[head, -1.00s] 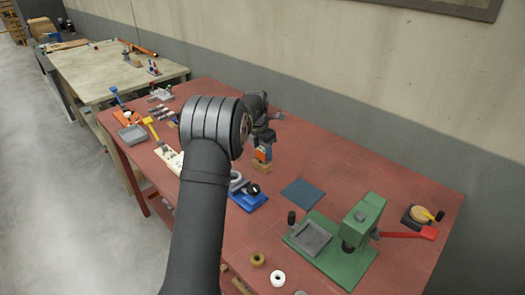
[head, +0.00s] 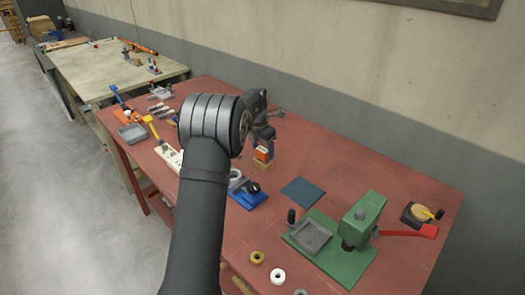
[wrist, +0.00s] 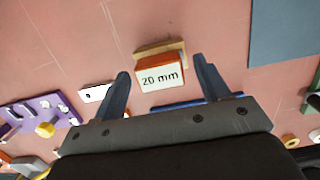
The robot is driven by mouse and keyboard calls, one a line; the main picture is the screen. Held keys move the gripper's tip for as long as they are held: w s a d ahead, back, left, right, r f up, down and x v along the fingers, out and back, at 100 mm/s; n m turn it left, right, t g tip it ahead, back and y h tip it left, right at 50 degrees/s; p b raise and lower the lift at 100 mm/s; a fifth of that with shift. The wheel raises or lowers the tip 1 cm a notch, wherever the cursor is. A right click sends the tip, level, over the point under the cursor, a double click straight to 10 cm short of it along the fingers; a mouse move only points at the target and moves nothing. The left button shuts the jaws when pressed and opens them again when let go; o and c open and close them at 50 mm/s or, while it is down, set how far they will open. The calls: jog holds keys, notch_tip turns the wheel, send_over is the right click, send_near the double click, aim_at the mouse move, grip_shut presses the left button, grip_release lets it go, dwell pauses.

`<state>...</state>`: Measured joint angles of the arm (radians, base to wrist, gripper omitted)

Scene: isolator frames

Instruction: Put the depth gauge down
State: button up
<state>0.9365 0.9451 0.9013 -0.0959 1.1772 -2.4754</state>
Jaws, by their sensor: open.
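An orange block with a white face reading "20 mm", which I take to be the depth gauge (wrist: 161,77), lies between my fingers in the wrist view. A tan wooden piece (wrist: 160,47) shows against its far side; I cannot tell if they are one part. In the head view the orange block (head: 262,154) is below my gripper (head: 262,138), near the middle of the red bench. My gripper (wrist: 161,67) is open, with a gap between each finger and the block. Whether the block rests fully on the bench is hard to tell.
A blue-based fixture (head: 245,192) stands close in front of the block. A dark blue mat (head: 301,192) lies to the right, then a green press (head: 360,225) with a red lever. A purple plate (wrist: 40,115) is left in the wrist view. Bench behind is clear.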

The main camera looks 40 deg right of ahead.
notch_tip(320, 180, up, 11)
jog(key=a, duration=0.1)
jog(key=shift+a+r, duration=0.2)
jog(key=shift+a, duration=0.15)
jog(key=shift+f, duration=0.15)
jog(key=f, duration=0.4)
jog(key=d+f, duration=0.1)
jog(key=f, duration=0.7)
jog(key=shift+d+f, duration=0.3)
jog(key=shift+d, duration=0.1)
jog(key=shift+r, duration=0.45)
